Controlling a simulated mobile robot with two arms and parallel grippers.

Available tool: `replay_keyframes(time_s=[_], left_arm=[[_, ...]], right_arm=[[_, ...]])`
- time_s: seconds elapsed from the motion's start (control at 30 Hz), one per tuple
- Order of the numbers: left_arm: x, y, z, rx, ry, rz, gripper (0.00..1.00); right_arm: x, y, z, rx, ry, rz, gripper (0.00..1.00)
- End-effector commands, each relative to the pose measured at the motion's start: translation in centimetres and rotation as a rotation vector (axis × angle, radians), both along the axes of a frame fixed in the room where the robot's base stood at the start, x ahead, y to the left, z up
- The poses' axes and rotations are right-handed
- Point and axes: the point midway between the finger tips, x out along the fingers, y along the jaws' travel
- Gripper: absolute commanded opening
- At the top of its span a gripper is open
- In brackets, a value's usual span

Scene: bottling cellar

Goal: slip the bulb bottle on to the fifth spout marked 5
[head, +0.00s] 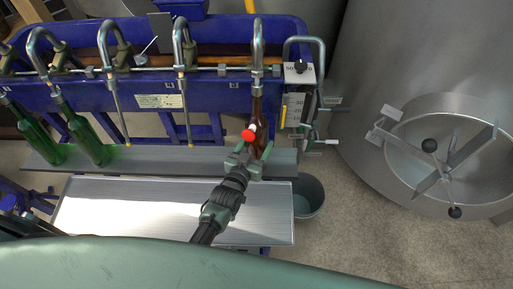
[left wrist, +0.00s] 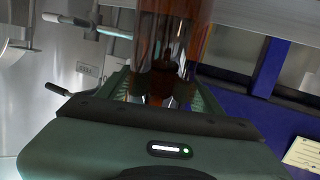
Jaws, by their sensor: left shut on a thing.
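A brown glass bottle (head: 257,108) stands roughly upright under the rightmost curved spout (head: 258,45). Its neck top meets the lower end of that spout; no filling tube shows below it, and I cannot tell whether the tube is inside the neck. The spout's number is not readable. My left gripper (head: 245,160) is shut on the lower part of the bottle. In the left wrist view the brown glass (left wrist: 172,40) sits between the two fingers (left wrist: 160,85). A red round piece with white beside it (head: 248,134) shows at the bottle. My right gripper is not in view.
Two green bottles (head: 88,138) lean under the left spouts. The two middle spouts (head: 183,45) have bare hanging tubes. A grey shelf (head: 170,158) runs below, with a metal tray (head: 130,210) in front. A bucket (head: 308,196) and a steel tank (head: 420,60) stand right.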

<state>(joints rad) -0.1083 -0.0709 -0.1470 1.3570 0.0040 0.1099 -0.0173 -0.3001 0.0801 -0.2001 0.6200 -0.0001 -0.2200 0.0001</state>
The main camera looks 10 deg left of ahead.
Motion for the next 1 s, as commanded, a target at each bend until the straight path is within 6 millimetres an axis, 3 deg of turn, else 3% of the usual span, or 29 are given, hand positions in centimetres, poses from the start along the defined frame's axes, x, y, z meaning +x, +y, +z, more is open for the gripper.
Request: replay_keyframes(time_s=[0.5,1.0], left_arm=[[1.6,0.3,-0.7,0.014,-0.071,0.000,0.00],[1.7,0.3,-0.6,0.015,-0.077,0.000,0.00]], right_arm=[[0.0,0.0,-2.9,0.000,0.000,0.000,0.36],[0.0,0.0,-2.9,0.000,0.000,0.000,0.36]])
